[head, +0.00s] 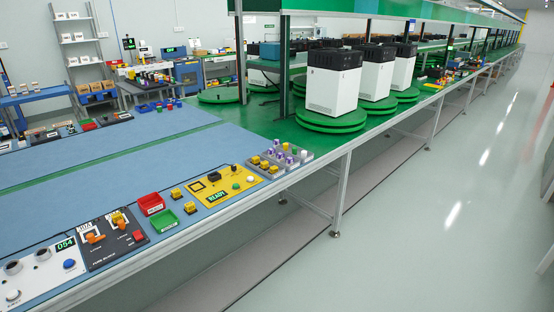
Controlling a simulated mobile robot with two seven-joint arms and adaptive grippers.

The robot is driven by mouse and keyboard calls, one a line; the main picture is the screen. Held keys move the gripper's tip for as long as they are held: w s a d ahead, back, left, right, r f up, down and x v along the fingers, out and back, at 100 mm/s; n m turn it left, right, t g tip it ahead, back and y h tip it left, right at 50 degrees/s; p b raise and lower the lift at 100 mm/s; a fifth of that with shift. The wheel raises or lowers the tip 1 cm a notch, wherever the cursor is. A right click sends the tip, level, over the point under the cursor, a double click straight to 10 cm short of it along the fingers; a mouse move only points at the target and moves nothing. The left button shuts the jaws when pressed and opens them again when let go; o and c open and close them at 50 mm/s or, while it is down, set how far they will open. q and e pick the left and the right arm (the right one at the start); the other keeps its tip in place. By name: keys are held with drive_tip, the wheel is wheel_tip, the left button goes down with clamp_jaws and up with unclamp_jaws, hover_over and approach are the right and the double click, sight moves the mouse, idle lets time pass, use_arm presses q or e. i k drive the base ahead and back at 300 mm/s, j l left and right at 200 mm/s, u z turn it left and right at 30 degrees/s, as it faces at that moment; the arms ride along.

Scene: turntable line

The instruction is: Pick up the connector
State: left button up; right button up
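Two small yellow blocks, which may be connectors, lie on the blue bench mat: one (177,193) right of the red bin, one (190,208) right of the green bin. Another yellow piece (117,217) sits on the black panel (112,250) with orange levers. More small yellow pieces (255,160) are at the grey tray. I cannot tell which one is the connector. Neither of my grippers shows in the head view.
A red bin (151,204) and a green bin (164,220) stand between the black panel and a yellow board (225,187) reading READY. A grey tray (297,158) holds purple and white parts. White-and-black machines (333,90) stand on green turntables. Open floor (430,220) lies right.

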sight(279, 156)
drive_tip(key=i+z, duration=0.1)
drive_tip(key=z, duration=0.3)
drive_tip(key=i+j+z, duration=0.1)
drive_tip(key=z, duration=0.3)
drive_tip(key=i+j+z, duration=0.5)
drive_tip(key=j, duration=0.4)
drive_tip(key=i, duration=0.1)
